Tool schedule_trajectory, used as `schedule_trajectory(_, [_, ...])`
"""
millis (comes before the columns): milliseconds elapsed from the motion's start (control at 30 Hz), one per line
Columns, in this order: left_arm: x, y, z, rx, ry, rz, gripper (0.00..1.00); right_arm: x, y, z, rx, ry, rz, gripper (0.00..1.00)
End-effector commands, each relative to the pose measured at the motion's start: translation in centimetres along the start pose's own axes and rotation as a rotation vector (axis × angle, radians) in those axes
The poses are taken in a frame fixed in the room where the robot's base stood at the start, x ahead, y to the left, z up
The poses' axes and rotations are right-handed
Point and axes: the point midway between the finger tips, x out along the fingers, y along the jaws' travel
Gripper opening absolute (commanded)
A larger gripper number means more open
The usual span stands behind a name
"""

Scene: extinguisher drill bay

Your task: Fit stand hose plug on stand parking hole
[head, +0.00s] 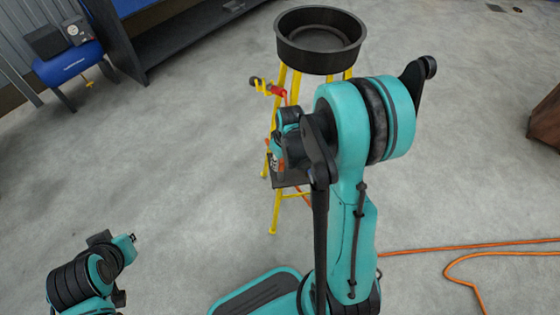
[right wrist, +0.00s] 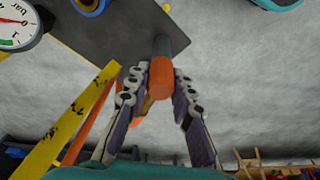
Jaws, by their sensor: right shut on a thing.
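The yellow stand (head: 275,215) with a dark shelf plate (head: 290,180) is in the middle of the head view. My right gripper (right wrist: 158,80) is shut on the stand hose plug (right wrist: 160,76), an orange cylinder with a dark grey end. The plug's grey end overlaps the edge of the dark plate (right wrist: 110,35) in the right wrist view; I cannot tell whether they touch. The parking hole cannot be made out for sure. In the head view, my right wrist hides most of the plug area. My left arm shows at lower left, without clear fingers.
A black round pan (head: 320,60) tops the stand. A red-and-black nozzle (head: 272,89) hangs at its left side. A pressure gauge (right wrist: 15,25) and a yellow leg (right wrist: 70,125) are close to my right gripper. An orange hose (head: 470,247) lies on the floor at right.

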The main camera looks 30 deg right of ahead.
Motion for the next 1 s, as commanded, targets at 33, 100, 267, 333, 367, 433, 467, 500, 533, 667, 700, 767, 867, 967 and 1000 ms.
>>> schedule_trajectory(33, [0.0,0.0,0.0,0.000,0.000,0.000,0.00,0.0,0.0,0.0,0.000,0.000,0.000,0.00])
schedule_trajectory(100, [0.0,0.0,0.0,0.000,0.000,0.000,0.00,0.0,0.0,0.0,0.000,0.000,0.000,0.00])
schedule_trajectory(267, [0.0,0.0,0.0,0.000,0.000,0.000,0.00,0.0,0.0,0.0,0.000,0.000,0.000,0.47])
schedule_trajectory(333, [0.0,0.0,0.0,0.000,0.000,0.000,0.00,0.0,0.0,0.0,0.000,0.000,0.000,0.47])
schedule_trajectory(367, [0.0,0.0,0.0,0.000,0.000,0.000,0.00,0.0,0.0,0.0,0.000,0.000,0.000,0.47])
schedule_trajectory(433, [0.0,0.0,0.0,0.000,0.000,0.000,0.00,0.0,0.0,0.0,0.000,0.000,0.000,0.47])
schedule_trajectory(467, [0.0,0.0,0.0,0.000,0.000,0.000,0.00,0.0,0.0,0.0,0.000,0.000,0.000,0.47])
schedule_trajectory(500, [0.0,0.0,0.0,0.000,0.000,0.000,0.00,0.0,0.0,0.0,0.000,0.000,0.000,0.47])
schedule_trajectory(533, [0.0,0.0,0.0,0.000,0.000,0.000,0.00,-0.1,0.0,0.0,0.000,0.000,0.000,0.47])
schedule_trajectory(667, [0.0,0.0,0.0,0.000,0.000,0.000,0.00,-0.7,0.0,0.0,0.000,0.000,0.000,0.47])
schedule_trajectory(700, [0.0,0.0,0.0,0.000,0.000,0.000,0.00,-1.2,0.0,0.0,0.000,0.000,0.000,0.47])
schedule_trajectory(767, [0.0,0.0,0.0,0.000,0.000,0.000,0.00,-2.0,0.0,0.0,0.001,0.000,0.000,0.47])
schedule_trajectory(867, [0.0,0.0,0.0,0.000,0.000,0.000,0.00,-4.0,0.0,0.1,0.001,0.000,0.000,0.47])
schedule_trajectory(967, [0.0,0.0,0.0,0.000,0.000,0.000,0.00,-6.1,0.0,0.1,0.001,0.000,0.000,0.47])
schedule_trajectory(1000, [0.0,0.0,0.0,0.000,0.000,0.000,0.00,-7.0,0.0,0.1,0.001,0.000,0.000,0.47])
